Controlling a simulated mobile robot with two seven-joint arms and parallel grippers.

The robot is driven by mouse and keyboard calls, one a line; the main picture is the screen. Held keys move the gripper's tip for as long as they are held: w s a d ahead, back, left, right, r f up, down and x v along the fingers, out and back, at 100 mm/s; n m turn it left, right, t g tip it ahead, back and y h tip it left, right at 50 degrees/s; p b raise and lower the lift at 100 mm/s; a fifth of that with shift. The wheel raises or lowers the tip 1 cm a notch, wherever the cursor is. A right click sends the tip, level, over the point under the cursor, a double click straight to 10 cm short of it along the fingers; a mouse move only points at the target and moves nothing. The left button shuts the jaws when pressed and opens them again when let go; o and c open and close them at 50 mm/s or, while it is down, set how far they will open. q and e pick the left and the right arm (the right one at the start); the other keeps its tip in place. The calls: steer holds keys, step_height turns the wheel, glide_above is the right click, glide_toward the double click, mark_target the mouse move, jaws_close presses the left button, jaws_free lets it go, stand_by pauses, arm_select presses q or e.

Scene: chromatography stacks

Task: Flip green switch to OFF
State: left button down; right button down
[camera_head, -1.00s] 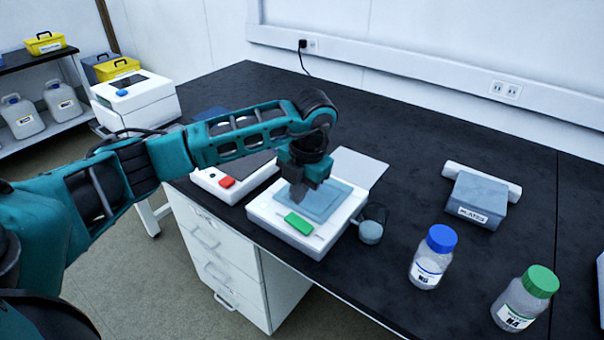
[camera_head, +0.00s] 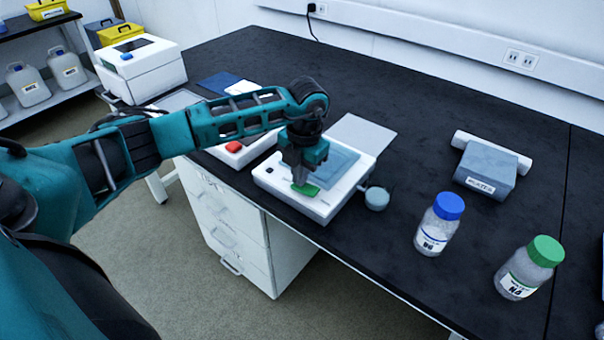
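My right gripper is not in view.
A white device with a red switch (camera_head: 234,147) stands just left. A small round grey-blue knob or cup (camera_head: 377,198) is at the right. Bottles with blue (camera_head: 449,206) and green (camera_head: 545,251) caps and a grey PLATES box (camera_head: 486,172) stand farther right.

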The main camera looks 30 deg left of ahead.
arm_select(q)
steer(key=shift+s+d+f, duration=0.1)
steer(key=shift+d, duration=0.15)
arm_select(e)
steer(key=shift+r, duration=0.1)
